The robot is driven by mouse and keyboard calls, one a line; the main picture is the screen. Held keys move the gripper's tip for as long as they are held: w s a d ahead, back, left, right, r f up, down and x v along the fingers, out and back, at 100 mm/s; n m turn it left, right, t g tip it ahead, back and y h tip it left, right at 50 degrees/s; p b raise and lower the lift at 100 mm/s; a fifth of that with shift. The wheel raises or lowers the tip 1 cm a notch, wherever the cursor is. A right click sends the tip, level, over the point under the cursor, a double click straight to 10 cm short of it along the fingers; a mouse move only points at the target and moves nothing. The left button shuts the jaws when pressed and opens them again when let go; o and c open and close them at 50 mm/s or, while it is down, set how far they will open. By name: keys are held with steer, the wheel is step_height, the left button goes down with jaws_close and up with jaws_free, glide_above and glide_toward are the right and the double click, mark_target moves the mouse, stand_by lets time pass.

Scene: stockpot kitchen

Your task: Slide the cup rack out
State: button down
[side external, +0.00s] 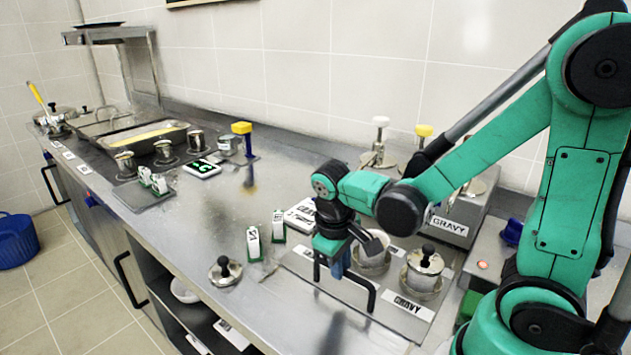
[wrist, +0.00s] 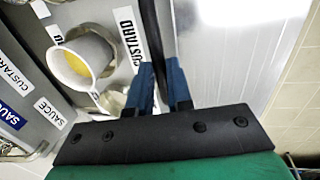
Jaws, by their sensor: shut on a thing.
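The cup rack (side external: 398,326) is a low metal unit on the counter at the lower right, with a black bar handle (side external: 352,283) along its front and a GRAVY label. It holds a tilted white cup (side external: 372,252) and a lidded metal pot (side external: 424,268). In the wrist view a white cup (wrist: 78,62) with yellow contents sits beside a CUSTARD label. My gripper (side external: 337,262) is at the handle; its blue fingers (wrist: 160,88) are shut on the black bar (wrist: 156,35). The bar's far end is cut off by the wrist view.
A loose lid (side external: 225,270) and small green-and-white stands (side external: 254,243) lie left of the rack on the counter (side external: 200,240). A metal GRAVY box (side external: 450,228) stands behind. Pans (side external: 135,140) and several small pots are farther left. The front counter edge is near.

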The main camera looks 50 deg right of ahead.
steer(key=a, duration=0.7)
steer(key=shift+a, duration=0.4)
steer(key=c, duration=0.8)
jaws_free()
steer(key=shift+r, duration=0.1)
steer(key=shift+a+r, duration=0.2)
steer(key=shift+r, duration=0.7)
steer(key=shift+a+r, duration=0.15)
steer(key=shift+r, duration=0.7)
steer(key=shift+a+r, duration=0.2)
steer(key=shift+r, duration=0.7)
